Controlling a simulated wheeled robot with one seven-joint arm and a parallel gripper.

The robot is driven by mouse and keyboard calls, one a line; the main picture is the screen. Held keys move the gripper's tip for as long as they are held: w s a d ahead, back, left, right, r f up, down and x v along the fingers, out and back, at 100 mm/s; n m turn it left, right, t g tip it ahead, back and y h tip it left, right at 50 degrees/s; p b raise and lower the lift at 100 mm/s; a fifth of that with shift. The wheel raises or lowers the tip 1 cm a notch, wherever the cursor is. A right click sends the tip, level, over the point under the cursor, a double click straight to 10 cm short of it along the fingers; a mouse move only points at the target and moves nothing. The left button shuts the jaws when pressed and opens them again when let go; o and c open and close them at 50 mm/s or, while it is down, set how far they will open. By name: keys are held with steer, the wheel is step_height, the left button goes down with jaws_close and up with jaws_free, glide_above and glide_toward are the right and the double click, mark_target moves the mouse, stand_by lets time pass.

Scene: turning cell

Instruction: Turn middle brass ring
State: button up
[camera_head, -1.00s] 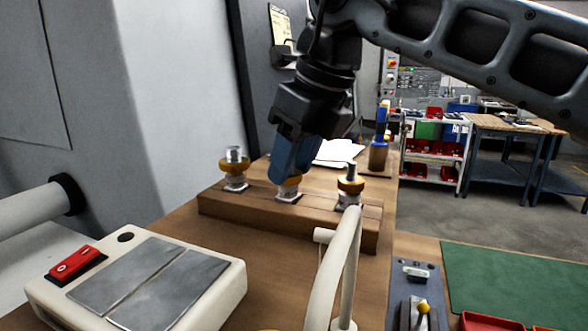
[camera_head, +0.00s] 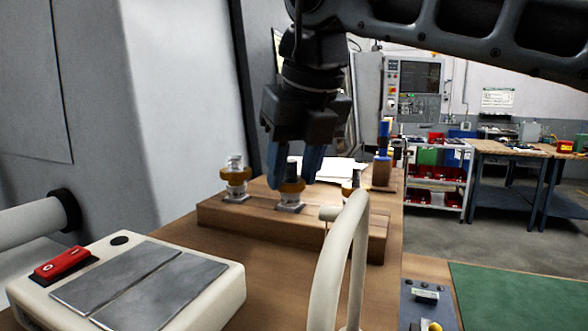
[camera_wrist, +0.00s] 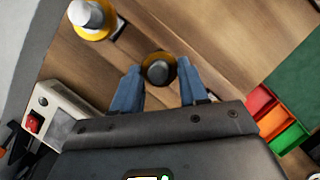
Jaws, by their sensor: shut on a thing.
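Three posts with brass rings stand in a row on a wooden block (camera_head: 222,214). The middle brass ring (camera_head: 290,188) sits around its post on a pale base. My gripper (camera_head: 293,176) points down over it with blue fingers on its two sides, shut on the ring. In the wrist view my gripper (camera_wrist: 160,78) has the ring (camera_wrist: 158,55) and its dark post top between the fingertips. The left brass ring (camera_head: 236,177) stands free. The right brass ring (camera_head: 347,190) is partly hidden behind a curved pale bar.
The curved pale bar (camera_head: 340,260) rises in front of the block. A pale box with a red switch (camera_head: 62,263) and grey plates stands at the front left. A green mat (camera_head: 515,290) lies at the right.

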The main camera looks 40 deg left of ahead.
steer(key=o, duration=1.1)
steer(key=shift+c, duration=0.2)
steer(key=shift+r, duration=0.1)
steer(key=b+v, duration=0.1)
steer(key=v, duration=0.6)
steer(key=shift+d+r, duration=0.15)
steer(key=shift+r, duration=0.1)
steer(key=shift+s, duration=0.15)
